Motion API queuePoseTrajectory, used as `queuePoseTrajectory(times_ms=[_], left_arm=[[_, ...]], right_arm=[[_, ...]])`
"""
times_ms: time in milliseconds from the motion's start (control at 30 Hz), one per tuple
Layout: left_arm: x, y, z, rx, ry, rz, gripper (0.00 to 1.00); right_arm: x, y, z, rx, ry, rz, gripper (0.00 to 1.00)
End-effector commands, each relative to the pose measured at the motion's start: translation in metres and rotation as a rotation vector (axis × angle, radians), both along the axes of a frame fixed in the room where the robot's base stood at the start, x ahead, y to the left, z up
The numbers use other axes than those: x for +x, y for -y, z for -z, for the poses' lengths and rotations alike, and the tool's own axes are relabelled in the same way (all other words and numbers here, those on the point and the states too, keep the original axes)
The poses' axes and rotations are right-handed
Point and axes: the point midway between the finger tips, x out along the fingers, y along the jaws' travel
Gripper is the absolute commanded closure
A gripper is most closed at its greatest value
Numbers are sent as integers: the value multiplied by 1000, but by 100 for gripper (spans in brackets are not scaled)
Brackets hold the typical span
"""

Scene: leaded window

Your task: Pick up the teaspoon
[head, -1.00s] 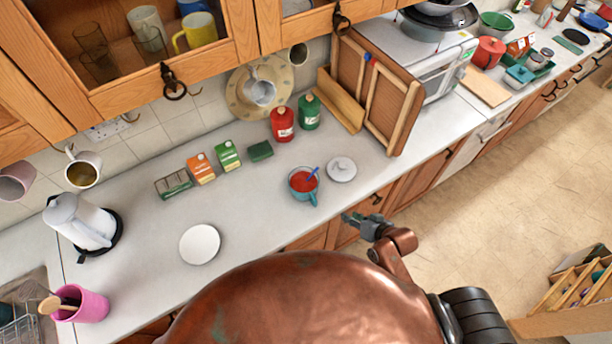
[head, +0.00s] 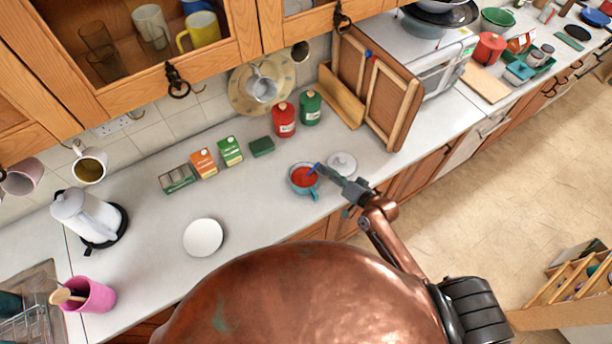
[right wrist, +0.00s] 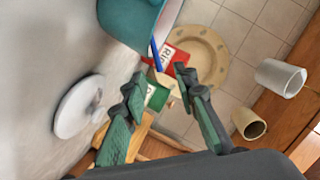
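The teaspoon (head: 314,168) shows as a blue handle leaning out of a teal cup (head: 303,190) of red liquid; its lower end is hidden in the cup. My right gripper (head: 333,180) is beside the cup's right side, close to the handle. In the right wrist view its two green-padded fingers (right wrist: 160,80) are apart and empty. There the spoon's blue handle (right wrist: 155,50) points down from the teal cup (right wrist: 131,22), its end appearing near the gap between the fingertips. Whether it lies between the fingers in depth I cannot tell. My left gripper is out of view.
A white lid (head: 342,163) lies right behind the cup. Red (head: 284,121) and green (head: 310,108) canisters stand behind it, with small boxes (head: 204,163) to the left. A white plate (head: 203,238) lies front left. The counter (head: 250,195) between plate and cup is clear.

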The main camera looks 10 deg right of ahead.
Motion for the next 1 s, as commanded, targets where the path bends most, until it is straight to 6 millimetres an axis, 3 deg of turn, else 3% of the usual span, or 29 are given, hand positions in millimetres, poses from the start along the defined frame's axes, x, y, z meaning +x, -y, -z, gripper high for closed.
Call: queuePoseTrajectory(times_ms=[200,500,900,1000], left_arm=[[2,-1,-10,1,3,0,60],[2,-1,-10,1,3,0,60],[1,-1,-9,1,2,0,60],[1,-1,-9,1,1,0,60]], right_arm=[[25,-15,8,1,1,-1,73],[29,-17,11,-1,0,-1,73],[29,-17,11,-1,0,-1,100],[29,-17,11,-1,0,-1,100]])
